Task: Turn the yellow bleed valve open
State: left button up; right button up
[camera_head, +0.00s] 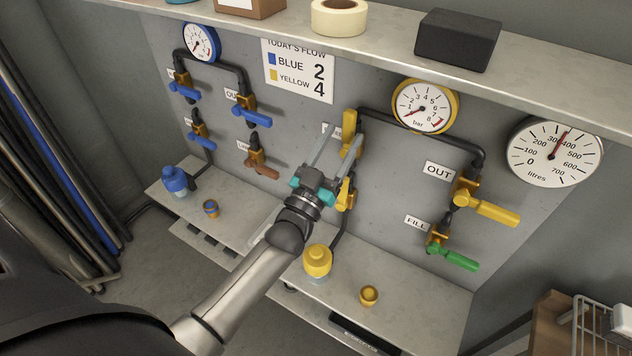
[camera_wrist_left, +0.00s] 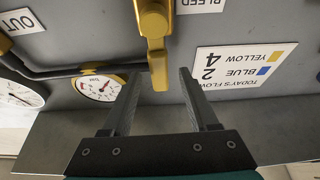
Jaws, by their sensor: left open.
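The yellow bleed valve (camera_head: 349,122) is on the grey panel, its lever pointing up beside a partly hidden label. In the left wrist view, which is upside down, the yellow lever (camera_wrist_left: 155,50) hangs into the space between the finger tips, beside a BLEED label (camera_wrist_left: 200,4). My left gripper (camera_head: 347,128) is open, one finger to each side of the lever; it also shows in the wrist view (camera_wrist_left: 172,72). I cannot tell whether a finger touches the lever. My right gripper is not in view.
A second yellow valve (camera_head: 346,194) lies below, partly behind my gripper. A yellow OUT valve (camera_head: 485,205) and green FILL valve (camera_head: 452,257) are right. The yellow-rimmed gauge (camera_head: 424,107) is above. A yellow-capped bottle (camera_head: 317,262) and small cup (camera_head: 369,296) stand on the lower ledge.

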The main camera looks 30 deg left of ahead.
pick_arm(q)
jog(key=b+v, duration=0.1)
jog(key=v, duration=1)
jog(key=shift+s, duration=0.3)
jog(key=shift+f, duration=0.15)
